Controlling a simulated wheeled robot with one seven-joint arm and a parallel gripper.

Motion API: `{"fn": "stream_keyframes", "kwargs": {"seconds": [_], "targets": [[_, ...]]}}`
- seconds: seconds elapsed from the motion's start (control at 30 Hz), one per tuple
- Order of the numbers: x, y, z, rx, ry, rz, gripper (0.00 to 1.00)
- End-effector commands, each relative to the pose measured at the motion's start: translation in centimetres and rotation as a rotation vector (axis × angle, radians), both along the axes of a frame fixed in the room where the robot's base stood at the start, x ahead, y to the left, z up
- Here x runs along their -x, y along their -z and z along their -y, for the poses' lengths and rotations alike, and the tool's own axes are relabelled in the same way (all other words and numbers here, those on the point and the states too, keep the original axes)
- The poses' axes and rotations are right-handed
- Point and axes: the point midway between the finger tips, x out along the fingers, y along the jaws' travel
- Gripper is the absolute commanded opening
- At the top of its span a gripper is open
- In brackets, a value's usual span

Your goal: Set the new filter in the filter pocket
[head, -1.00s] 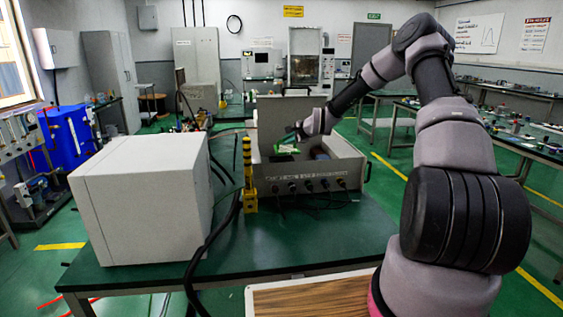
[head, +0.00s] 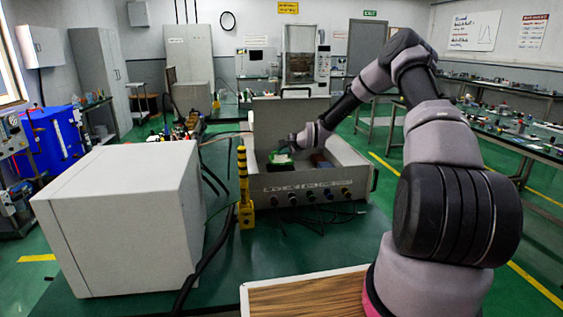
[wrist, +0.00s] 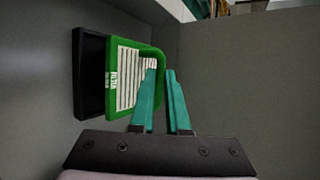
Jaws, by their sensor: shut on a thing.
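The new filter (wrist: 128,78) is a green frame with white pleats and lettering on its edge. In the wrist view, my gripper (wrist: 160,73), with two teal fingers, is shut on the green handle at the filter's right side. The black filter pocket (wrist: 90,75) stands against the grey wall, directly left of the filter. The filter's left edge is at the pocket's mouth; I cannot tell how far it is inside. In the head view, the green filter (head: 280,158) shows small inside the open grey generator box (head: 310,192), below my gripper (head: 291,147).
The box's raised lid (head: 290,115) stands behind my gripper, and its walls enclose the work area. A brownish part (head: 320,161) lies inside to the right. A yellow-black post (head: 244,185) and a large white cabinet (head: 125,215) stand on the left.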

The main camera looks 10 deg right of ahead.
Motion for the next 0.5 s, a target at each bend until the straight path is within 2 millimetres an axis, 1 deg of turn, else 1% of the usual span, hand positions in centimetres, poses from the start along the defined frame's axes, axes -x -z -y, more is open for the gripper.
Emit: {"fn": "stream_keyframes", "kwargs": {"seconds": [0.17, 0.33, 0.4, 0.5], "targets": [[0.0, 1.4, 0.0, -0.001, -0.001, 0.000, 0.00], [0.0, 3.8, 0.0, 0.000, 0.000, 0.000, 0.00], [0.0, 4.2, 0.0, 0.000, 0.000, 0.000, 0.00], [0.0, 4.2, 0.0, 0.000, 0.000, 0.001, 0.00]]}}
